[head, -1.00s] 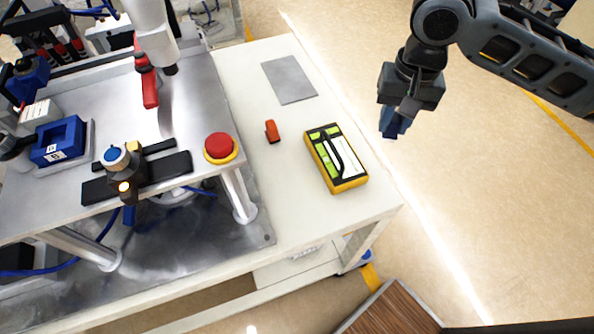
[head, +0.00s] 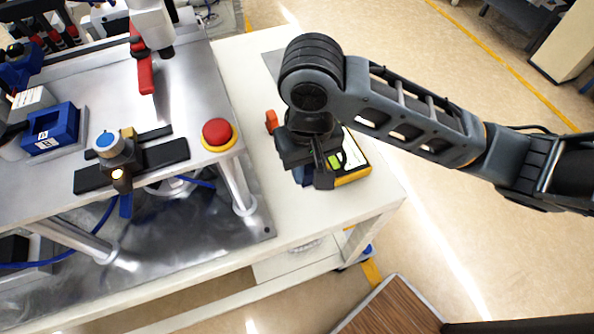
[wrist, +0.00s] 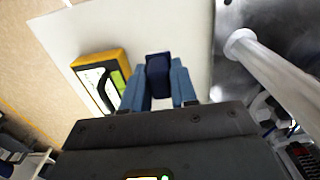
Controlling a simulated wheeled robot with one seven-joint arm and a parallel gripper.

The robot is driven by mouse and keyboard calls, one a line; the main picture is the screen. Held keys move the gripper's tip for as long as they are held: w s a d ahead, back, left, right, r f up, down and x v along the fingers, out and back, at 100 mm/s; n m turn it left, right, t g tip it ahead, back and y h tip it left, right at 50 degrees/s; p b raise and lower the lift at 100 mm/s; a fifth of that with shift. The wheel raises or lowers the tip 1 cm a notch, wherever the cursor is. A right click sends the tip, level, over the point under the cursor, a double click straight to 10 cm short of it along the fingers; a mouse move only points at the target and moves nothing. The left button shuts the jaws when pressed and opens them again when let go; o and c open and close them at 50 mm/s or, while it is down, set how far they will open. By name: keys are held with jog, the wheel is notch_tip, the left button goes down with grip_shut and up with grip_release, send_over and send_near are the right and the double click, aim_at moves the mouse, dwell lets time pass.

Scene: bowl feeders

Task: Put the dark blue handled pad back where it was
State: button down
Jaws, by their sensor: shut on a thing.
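The dark blue handled pad (wrist: 158,72) shows in the wrist view between the two fingertips of my gripper (wrist: 159,92), which is shut on it. It is over the white tabletop (wrist: 190,30). In the head view my gripper (head: 306,178) is over the table, just left of the yellow-and-black device, and hides most of the pad. I cannot tell whether the pad touches the tabletop.
The yellow-and-black device (head: 354,176) is close to the right of my gripper; it also shows in the wrist view (wrist: 100,78). A small orange object (head: 271,121) lies behind. A red button (head: 217,133) stands at left. A grey plate (head: 271,63) is partly hidden by my arm.

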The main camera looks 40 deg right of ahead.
jog(key=w, duration=0.1)
jog(key=w+f, duration=0.1)
jog(key=w, duration=0.1)
jog(key=shift+d+f, duration=0.1)
jog(key=shift+f, duration=0.2)
jog(key=shift+f+p, duration=0.3)
jog(key=shift+f, duration=1.7)
jog(key=c, duration=0.9)
grip_release()
jog(key=shift+f, duration=0.1)
notch_tip(320, 180, up, 12)
jog(key=shift+r+p, duration=0.1)
jog(key=shift+p, duration=0.55)
